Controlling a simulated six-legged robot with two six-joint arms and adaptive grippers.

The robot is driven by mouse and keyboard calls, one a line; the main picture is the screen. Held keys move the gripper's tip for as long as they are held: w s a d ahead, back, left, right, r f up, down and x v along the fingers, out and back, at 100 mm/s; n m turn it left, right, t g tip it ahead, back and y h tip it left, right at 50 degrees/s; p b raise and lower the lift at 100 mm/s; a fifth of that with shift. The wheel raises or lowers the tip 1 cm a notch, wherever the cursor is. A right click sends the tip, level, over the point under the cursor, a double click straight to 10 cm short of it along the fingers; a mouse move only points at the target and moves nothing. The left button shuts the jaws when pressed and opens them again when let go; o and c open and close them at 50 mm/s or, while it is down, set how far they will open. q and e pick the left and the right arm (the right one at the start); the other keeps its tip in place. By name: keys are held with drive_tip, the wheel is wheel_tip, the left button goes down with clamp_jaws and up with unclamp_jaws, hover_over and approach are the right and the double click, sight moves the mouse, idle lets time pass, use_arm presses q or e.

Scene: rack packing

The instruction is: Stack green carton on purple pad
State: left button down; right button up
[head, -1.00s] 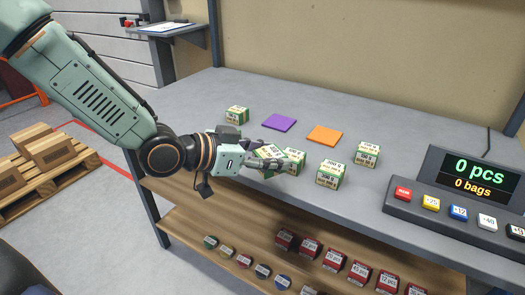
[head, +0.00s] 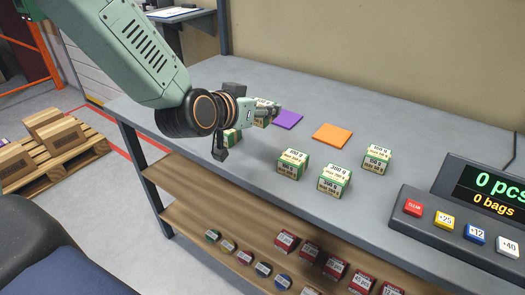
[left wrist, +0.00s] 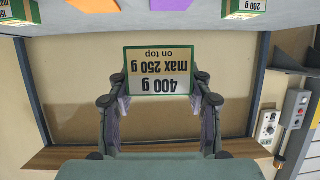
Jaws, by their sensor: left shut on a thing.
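My left gripper (head: 268,113) is shut on a green-and-cream carton (head: 261,119). In the left wrist view this carton (left wrist: 160,71) sits between the two fingers, its label reading 400 g, max 250 g on top. In the head view it is beside the purple pad (head: 288,119), at its left, and appears raised above the table. The purple pad is bare where visible; its edge also shows in the left wrist view (left wrist: 170,4). My right gripper is not in view.
Cartons (head: 291,163), (head: 334,181) and (head: 376,158) stand on the grey table; another carton (head: 231,137) is partly hidden by my left wrist. An orange pad (head: 330,135) lies right of the purple one. A counter display (head: 480,190) stands at right. Shelves below hold small boxes.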

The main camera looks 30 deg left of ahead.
sight(259, 154)
use_arm(q)
drive_tip(key=shift+a, duration=0.3)
drive_tip(key=shift+s+d+r, duration=0.1)
drive_tip(key=shift+s+d, duration=0.05)
drive_tip(key=shift+d, duration=0.05)
drive_tip(key=shift+f, duration=0.25)
wheel_tip(259, 154, down, 8)
drive_tip(key=b, duration=0.3)
drive_tip(key=shift+f+b, duration=0.25)
drive_tip(key=shift+b, duration=0.15)
drive_tip(key=shift+a+f, duration=0.1)
drive_tip(key=shift+f, duration=0.25)
